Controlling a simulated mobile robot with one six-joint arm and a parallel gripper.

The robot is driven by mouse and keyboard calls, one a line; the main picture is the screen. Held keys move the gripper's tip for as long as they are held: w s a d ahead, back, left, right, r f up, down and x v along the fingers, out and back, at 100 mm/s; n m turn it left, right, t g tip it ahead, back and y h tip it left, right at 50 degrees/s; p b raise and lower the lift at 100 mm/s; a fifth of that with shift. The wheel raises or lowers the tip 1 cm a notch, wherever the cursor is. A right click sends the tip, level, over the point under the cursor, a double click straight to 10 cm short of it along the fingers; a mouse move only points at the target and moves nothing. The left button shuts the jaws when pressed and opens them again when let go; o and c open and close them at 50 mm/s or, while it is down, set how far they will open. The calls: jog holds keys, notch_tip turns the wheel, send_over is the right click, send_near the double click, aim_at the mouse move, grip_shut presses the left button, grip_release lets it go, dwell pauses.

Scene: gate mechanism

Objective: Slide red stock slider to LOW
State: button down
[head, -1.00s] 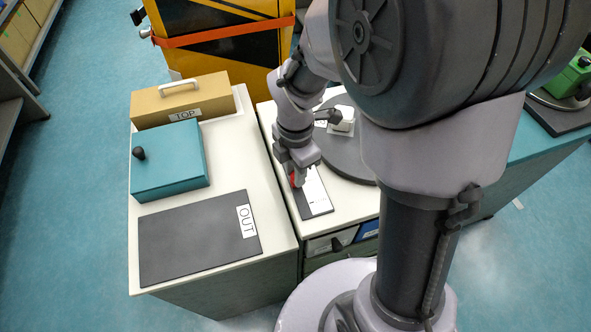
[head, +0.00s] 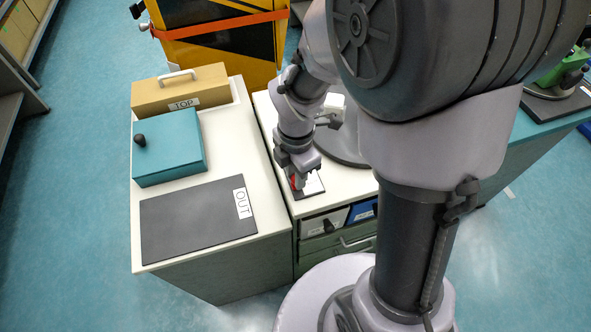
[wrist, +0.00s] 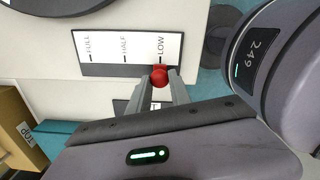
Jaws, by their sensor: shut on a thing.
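In the head view, a little red of the slider (head: 294,183) shows below my gripper (head: 297,175), near the front end of the plate. My gripper hides much of the plate there.
A teal box with a black knob (head: 168,147), a tan TOP box (head: 180,91) and a dark OUT mat (head: 190,222) occupy the left counter. A dark round base (head: 345,145) stands just right of my gripper. Drawers with bins (head: 330,222) lie below the front edge.

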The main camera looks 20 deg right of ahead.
jog(key=c, duration=1.3)
grip_release()
jog(key=shift+s+f, duration=0.2)
jog(key=shift+s, duration=0.1)
jog(key=shift+o, duration=0.6)
jog(key=shift+w, duration=0.1)
jog(key=shift+r, duration=0.15)
notch_tip(320, 180, up, 17)
jog(key=p, duration=0.8)
jog(key=shift+r, duration=0.1)
